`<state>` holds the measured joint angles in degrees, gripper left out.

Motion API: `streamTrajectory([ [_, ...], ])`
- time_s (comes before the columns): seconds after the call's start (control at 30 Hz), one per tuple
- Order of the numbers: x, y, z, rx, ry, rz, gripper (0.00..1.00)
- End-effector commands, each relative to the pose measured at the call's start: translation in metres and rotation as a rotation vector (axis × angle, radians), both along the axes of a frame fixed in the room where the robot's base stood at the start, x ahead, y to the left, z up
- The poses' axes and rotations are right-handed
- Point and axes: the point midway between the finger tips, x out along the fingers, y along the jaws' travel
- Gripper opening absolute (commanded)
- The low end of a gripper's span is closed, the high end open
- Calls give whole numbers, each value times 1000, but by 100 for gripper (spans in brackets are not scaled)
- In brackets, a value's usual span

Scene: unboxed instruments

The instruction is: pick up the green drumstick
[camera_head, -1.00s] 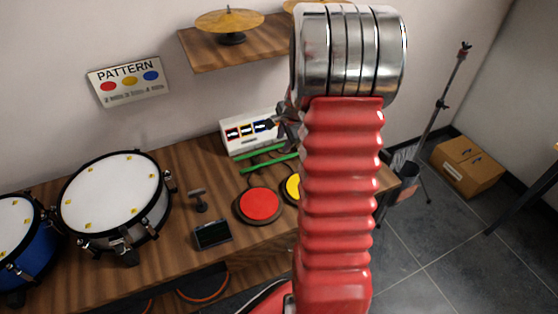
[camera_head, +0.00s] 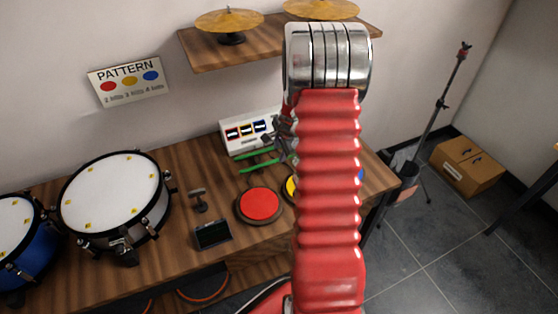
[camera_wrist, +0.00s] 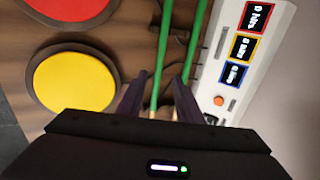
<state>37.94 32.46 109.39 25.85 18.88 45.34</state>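Two green drumsticks lie side by side on the wooden table in front of the white box. In the head view they are the rear drumstick (camera_head: 256,154) and the front drumstick (camera_head: 258,167); their right ends are hidden by my gripper and arm. In the wrist view the left drumstick (camera_wrist: 163,45) runs between the fingers, and the right drumstick (camera_wrist: 196,40) passes partly behind the right finger. My gripper (camera_wrist: 158,76) is open, with its dark fingers apart over the stick ends. I cannot tell whether the fingers touch either stick.
A white box (camera_head: 236,145) with coloured labels stands behind the sticks. A red pad (camera_head: 259,203) and a yellow pad (camera_wrist: 75,82) lie close by. A snare drum (camera_head: 112,198) and a small dark screen (camera_head: 213,235) are left. A shelf (camera_head: 205,55) with cymbals hangs above.

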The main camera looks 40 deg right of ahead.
Motion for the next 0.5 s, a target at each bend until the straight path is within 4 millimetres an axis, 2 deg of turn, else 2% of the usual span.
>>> streamTrajectory([
  [0.5,3,-1,-8,-1,0,2,32],
])
